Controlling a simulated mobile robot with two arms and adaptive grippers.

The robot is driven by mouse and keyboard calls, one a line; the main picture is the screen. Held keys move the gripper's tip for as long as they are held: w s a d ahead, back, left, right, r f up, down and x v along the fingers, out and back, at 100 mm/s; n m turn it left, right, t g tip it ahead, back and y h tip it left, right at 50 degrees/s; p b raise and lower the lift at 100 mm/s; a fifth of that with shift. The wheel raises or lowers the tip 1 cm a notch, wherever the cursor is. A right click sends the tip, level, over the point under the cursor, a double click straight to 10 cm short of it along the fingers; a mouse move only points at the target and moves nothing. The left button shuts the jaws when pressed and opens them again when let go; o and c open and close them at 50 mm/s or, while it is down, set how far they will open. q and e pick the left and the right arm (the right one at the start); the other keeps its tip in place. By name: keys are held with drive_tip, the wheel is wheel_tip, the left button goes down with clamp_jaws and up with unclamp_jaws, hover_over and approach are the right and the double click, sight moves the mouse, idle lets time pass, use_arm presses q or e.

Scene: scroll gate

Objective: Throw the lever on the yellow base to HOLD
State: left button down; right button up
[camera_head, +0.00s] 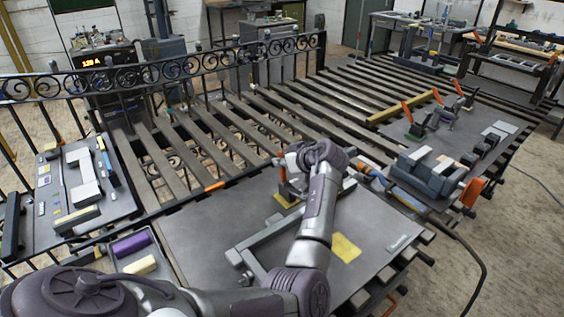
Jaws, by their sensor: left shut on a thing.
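The yellow base (286,203) sits on the grey bench plate in the middle, partly covered by my left arm. Just above it an orange-red lever piece (282,176) shows beside my left gripper (288,169). The gripper is at the lever, shut on it as far as I can see; its fingertips are small and partly hidden by my own wrist. The lever's lower end and any HOLD mark cannot be made out. My right gripper is not in view.
The bench plate (215,235) carries a grey angle bar (262,240) and a yellow sheet (345,248). A wrought-iron scroll gate (160,72) stands behind. A grey vise (430,172) and several orange-handled clamps are at right. A tray (135,252) with purple and cream rolls lies front left.

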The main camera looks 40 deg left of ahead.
use_arm(q)
drive_tip(key=shift+r, duration=0.1)
drive_tip(key=c, duration=1.1)
unclamp_jaws()
wheel_tip(320, 180, up, 10)
drive_tip(key=shift+f, duration=0.1)
